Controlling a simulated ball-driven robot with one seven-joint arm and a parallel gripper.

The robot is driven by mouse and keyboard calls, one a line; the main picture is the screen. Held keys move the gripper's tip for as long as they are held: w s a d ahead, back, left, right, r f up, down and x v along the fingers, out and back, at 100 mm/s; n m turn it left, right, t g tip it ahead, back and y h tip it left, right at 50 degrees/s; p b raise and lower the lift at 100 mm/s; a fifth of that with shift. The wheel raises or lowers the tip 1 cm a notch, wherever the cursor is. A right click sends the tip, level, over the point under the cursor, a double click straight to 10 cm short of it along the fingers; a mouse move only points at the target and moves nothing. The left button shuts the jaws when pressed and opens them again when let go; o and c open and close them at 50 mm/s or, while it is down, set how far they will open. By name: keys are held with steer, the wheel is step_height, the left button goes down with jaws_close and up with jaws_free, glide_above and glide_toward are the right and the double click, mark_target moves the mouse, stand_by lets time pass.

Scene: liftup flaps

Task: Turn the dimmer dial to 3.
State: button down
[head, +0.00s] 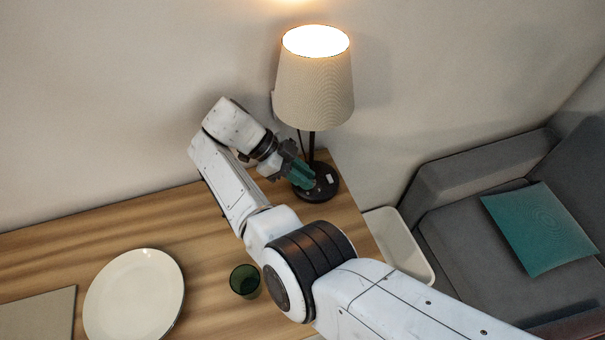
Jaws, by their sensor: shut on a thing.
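A lit table lamp (314,92) with a beige shade stands at the back right of the wooden table. Its round black base (325,189) rests on the table near the right edge and carries a small white mark. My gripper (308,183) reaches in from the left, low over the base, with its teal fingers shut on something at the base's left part. The dimmer dial is hidden by the fingers, so its setting cannot be read.
A cream plate (134,296), a dark green cup (244,281) and a flat grey-beige item (38,314) are on the table (60,248). A white tray-like bin (401,243) is beside its right edge. A grey sofa (455,228) with a teal cushion (540,228) stands at right.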

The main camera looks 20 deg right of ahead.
steer(key=shift+s+f, duration=0.15)
steer(key=shift+f, duration=0.2)
steer(key=c, duration=1.4)
jaws_free()
steer(key=shift+c, duration=0.2)
steer(key=o, duration=0.4)
steer(key=shift+r, duration=0.2)
steer(key=shift+n, duration=0.3)
